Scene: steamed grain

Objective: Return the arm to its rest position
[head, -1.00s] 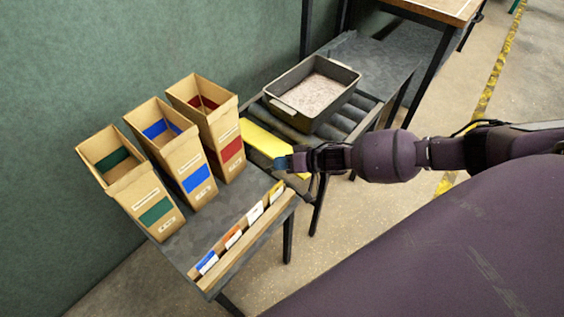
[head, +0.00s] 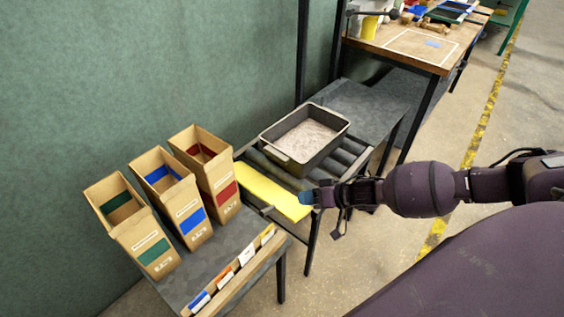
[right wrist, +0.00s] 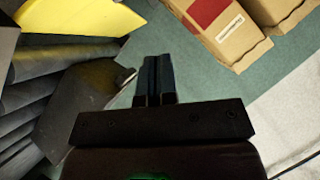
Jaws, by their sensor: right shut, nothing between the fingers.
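My right arm reaches in from the right in the head view. Its gripper (head: 309,198) is shut and empty, held in the air near the right end of a yellow plate (head: 272,192). In the right wrist view the two dark blue fingers (right wrist: 156,82) lie together with nothing between them. The yellow plate also shows at the top left there (right wrist: 75,18). My left gripper is not in view.
Three cardboard bins with green (head: 140,235), blue (head: 180,205) and red (head: 213,180) labels stand on a grey table. A dark tray of grain (head: 342,128) sits on rollers. A wooden workbench (head: 425,50) stands behind. Open floor lies right.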

